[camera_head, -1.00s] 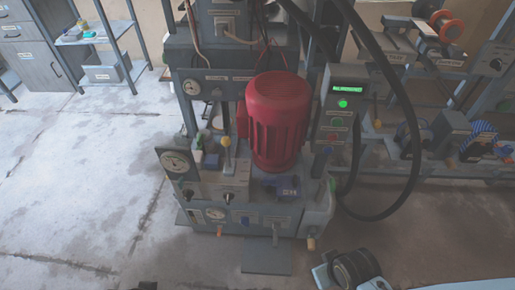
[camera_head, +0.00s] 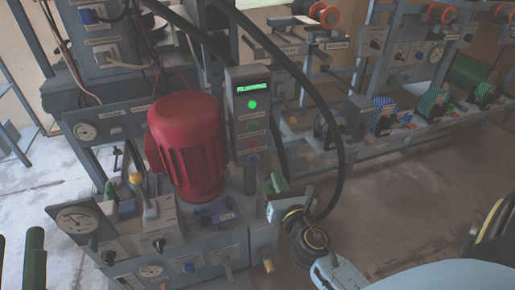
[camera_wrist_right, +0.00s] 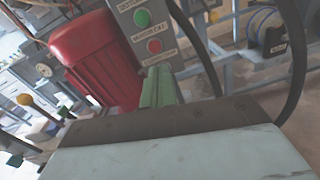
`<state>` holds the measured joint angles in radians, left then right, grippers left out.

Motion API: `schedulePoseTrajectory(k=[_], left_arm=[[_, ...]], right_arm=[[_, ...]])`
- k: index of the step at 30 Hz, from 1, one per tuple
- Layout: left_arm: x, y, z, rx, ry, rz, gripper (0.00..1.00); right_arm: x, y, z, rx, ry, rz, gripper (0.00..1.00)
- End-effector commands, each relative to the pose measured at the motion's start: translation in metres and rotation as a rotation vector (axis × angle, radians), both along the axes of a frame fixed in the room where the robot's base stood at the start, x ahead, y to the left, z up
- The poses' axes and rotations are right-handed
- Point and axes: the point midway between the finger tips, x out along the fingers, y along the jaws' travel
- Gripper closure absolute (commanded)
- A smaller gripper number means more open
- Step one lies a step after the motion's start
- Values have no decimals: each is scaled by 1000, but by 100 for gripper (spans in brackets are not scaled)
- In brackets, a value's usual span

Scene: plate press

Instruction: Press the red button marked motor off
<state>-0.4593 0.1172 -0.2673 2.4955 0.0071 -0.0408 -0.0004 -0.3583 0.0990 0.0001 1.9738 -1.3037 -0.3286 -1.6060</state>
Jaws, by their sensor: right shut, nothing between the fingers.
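The control box (camera_head: 243,115) has a lit green display, a lit green button (camera_head: 252,104) and a red button (camera_head: 252,141) below it. The red button also shows in the right wrist view (camera_wrist_right: 154,46), under the green one (camera_wrist_right: 142,18). The labels are too blurred to read surely. My right gripper (camera_head: 275,182) is shut and empty, below and to the right of the red button. In the right wrist view its green fingertips (camera_wrist_right: 159,73) are together, just below the red button, with no visible contact. Green finger parts of my left gripper (camera_head: 35,240) show at the lower left edge; its opening is unclear.
A red motor (camera_head: 187,148) stands left of the control box. A thick black hose (camera_head: 335,130) arcs over the box and down its right side. A gauge (camera_head: 77,222) and levers sit at the front left. Racks of equipment (camera_head: 385,115) stand behind right; floor lies bare in front of them.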

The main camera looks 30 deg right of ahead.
Motion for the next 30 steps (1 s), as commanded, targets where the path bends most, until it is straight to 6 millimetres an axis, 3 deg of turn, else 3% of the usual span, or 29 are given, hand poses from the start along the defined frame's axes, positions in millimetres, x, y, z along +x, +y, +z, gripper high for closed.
schedulePoseTrajectory(k=[4, 17, 23, 30], left_arm=[[-6, 0, 14, -25, -72, -4, 64], [-6, 0, 14, -26, -75, -4, 64], [-5, 0, 13, -22, -63, -4, 64], [-8, 1, 14, -34, -104, -3, 64]], right_arm=[[5, 6, -2, -135, 21, 48, 100], [10, 6, -1, -145, 21, 51, 100], [37, -1, -1, -145, 19, 51, 100], [85, -12, -1, -146, 20, 50, 100]])
